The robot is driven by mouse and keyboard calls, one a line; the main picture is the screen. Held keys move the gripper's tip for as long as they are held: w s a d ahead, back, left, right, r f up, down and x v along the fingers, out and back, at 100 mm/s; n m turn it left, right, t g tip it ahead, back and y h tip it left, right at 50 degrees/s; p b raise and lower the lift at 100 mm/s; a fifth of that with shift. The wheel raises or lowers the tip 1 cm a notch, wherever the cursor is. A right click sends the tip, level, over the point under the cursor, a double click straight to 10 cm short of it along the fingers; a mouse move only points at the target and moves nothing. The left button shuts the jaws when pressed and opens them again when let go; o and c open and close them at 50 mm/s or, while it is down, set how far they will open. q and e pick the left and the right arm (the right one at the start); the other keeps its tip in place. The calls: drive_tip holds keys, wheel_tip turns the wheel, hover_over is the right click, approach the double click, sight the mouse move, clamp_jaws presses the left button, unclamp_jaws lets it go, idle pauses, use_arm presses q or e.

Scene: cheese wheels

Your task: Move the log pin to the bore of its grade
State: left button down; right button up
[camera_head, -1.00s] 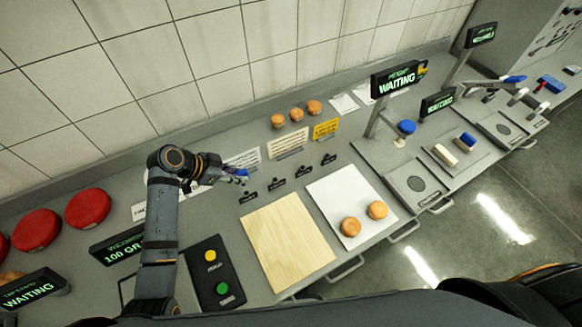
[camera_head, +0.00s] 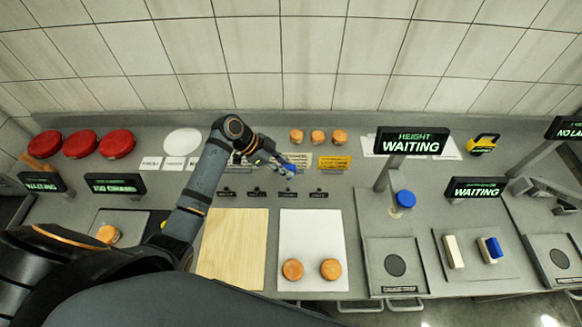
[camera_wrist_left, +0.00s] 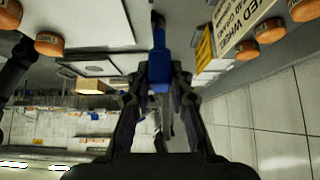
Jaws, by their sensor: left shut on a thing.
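My left gripper (camera_head: 277,163) is shut on a blue pin (camera_head: 289,168), which I take to be the log pin. In the left wrist view the blue pin (camera_wrist_left: 159,62) stands out between the fingers (camera_wrist_left: 158,85). In the head view the gripper and pin are over the back of the counter, behind a row of small black labels, near the third label (camera_head: 287,193). The bores by these labels are too small to make out, and I cannot read the grades. My right gripper is not in view.
Behind the row are printed cards, a yellow card (camera_head: 334,162) and several orange cheese wheels (camera_head: 317,137). In front lie a wooden board (camera_head: 235,245) and a white board (camera_head: 311,235) with two cheeses. A height display (camera_head: 412,142) stands to the right. Red wheels (camera_head: 80,144) are at left.

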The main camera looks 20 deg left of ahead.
use_arm(q)
drive_tip(key=shift+s+a, duration=0.15)
drive_tip(key=shift+a, duration=0.3)
drive_tip(key=shift+d+f, duration=0.2)
wheel_tip(320, 180, down, 4)
drive_tip(key=b, duration=0.3)
drive_tip(key=shift+f+b, duration=0.6)
drive_tip(key=shift+f, duration=0.05)
drive_tip(key=shift+d+f, duration=0.1)
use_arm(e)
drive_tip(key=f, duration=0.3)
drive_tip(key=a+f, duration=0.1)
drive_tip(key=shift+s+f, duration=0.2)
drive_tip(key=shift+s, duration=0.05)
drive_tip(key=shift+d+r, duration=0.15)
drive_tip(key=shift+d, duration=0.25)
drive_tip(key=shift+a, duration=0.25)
